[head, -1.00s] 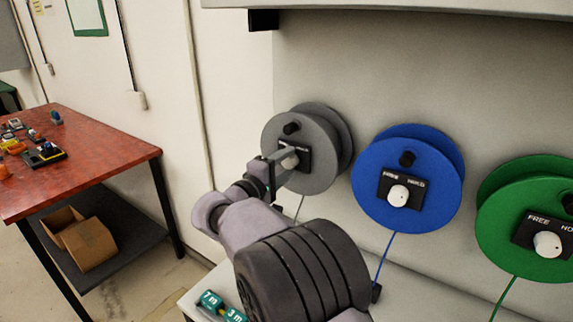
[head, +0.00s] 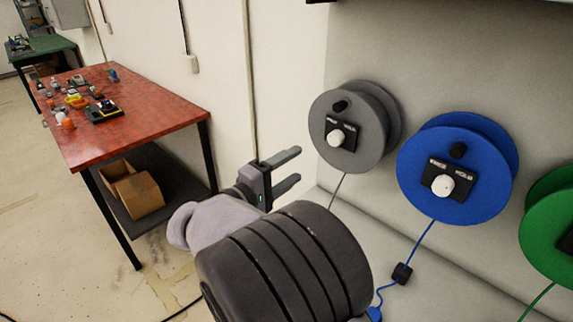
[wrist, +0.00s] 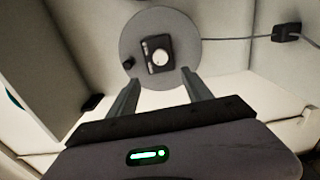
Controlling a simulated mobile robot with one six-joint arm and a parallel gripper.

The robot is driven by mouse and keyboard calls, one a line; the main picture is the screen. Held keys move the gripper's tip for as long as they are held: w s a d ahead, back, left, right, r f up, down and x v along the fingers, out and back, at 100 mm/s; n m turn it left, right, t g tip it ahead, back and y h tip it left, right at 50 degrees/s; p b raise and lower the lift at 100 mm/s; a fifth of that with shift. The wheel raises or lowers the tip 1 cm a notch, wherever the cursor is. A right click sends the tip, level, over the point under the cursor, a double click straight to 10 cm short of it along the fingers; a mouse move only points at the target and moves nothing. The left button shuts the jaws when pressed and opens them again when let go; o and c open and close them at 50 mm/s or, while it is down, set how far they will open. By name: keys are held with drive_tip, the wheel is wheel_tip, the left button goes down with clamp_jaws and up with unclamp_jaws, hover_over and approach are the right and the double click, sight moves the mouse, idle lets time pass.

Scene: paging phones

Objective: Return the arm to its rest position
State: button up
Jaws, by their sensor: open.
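My gripper (head: 292,169) is open and empty in the head view, left of the grey reel (head: 371,136) and apart from it. The grey reel has a black plate with a white knob (head: 335,138). In the wrist view, my gripper's two fingers (wrist: 160,92) stand apart, with the grey reel (wrist: 186,45) and its white knob (wrist: 160,59) beyond them. Nothing is between the fingers.
A blue reel (head: 425,190) and a green reel (head: 556,240) are to the right on the wall. A red table (head: 150,125) with several small items stands at left, a cardboard box (head: 133,191) on its lower shelf. A green table (head: 48,48) is farther back.

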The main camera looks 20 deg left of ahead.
drive_tip(key=shift+v, duration=0.8)
drive_tip(key=s+d+m+g+h, duration=0.1)
drive_tip(key=s+d+m+g, duration=0.2)
drive_tip(key=d, duration=0.7)
drive_tip(key=s+d+m+g, duration=0.15)
drive_tip(key=d+g, duration=0.25)
drive_tip(key=d, duration=0.6)
drive_tip(key=s+d+m+g+h, duration=0.1)
drive_tip(key=d+m+g, duration=0.3)
drive_tip(key=d, duration=0.6)
drive_tip(key=s+d+f+m+y, duration=0.1)
drive_tip(key=s+m+y, duration=0.4)
drive_tip(key=s, duration=0.3)
drive_tip(key=s+d+m+y, duration=0.2)
drive_tip(key=s+m+y, duration=0.2)
drive_tip(key=s, duration=0.5)
drive_tip(key=shift+s+d+f+m+y, duration=0.3)
drive_tip(key=shift+f+m+y, duration=0.1)
drive_tip(key=shift+m, duration=0.25)
